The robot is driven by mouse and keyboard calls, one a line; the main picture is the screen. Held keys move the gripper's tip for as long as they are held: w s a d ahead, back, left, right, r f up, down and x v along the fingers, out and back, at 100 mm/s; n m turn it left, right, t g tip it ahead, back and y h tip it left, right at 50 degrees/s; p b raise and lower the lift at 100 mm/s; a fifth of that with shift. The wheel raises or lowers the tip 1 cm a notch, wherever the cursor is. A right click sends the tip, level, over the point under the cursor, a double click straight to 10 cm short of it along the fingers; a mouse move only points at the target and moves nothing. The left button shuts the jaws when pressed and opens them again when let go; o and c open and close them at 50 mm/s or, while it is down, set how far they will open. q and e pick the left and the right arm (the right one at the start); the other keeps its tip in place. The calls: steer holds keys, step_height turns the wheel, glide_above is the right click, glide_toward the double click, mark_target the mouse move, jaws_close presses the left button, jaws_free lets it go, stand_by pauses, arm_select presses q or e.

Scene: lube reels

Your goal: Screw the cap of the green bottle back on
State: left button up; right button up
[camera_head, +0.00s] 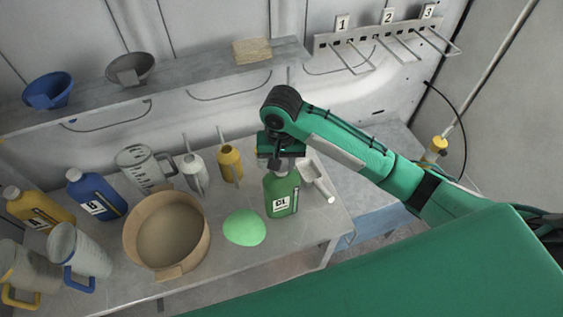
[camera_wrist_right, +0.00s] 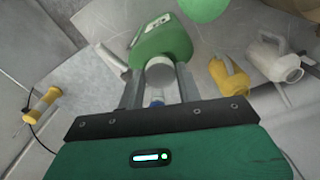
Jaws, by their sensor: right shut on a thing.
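The green bottle (camera_head: 282,198) stands upright on the metal table, right of the green round piece. It has a pale label with dark lettering. My right gripper (camera_head: 279,161) is directly above it, fingers pointing down, shut on the grey cap (camera_wrist_right: 160,72) at the bottle's top. In the right wrist view the cap sits between the two fingers (camera_wrist_right: 159,88), with the green bottle (camera_wrist_right: 164,42) just beyond it. The cap looks in line with the neck; whether it is seated on the thread cannot be told. My left gripper is not in view.
A scoop (camera_head: 317,180) lies close right of the bottle. A green round piece (camera_head: 245,228) and a wide tan basin (camera_head: 198,247) are left of it. Oil cans (camera_head: 230,163), jugs (camera_head: 148,166) and a blue bottle (camera_head: 96,197) stand farther left. Numbered hooks (camera_head: 388,45) are on the wall.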

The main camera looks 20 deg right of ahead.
steer(key=shift+m, duration=1.2)
steer(key=o, duration=1.3)
steer(key=shift+o, duration=0.2)
steer(key=shift+r, duration=3)
steer(key=shift+a+f, duration=0.1)
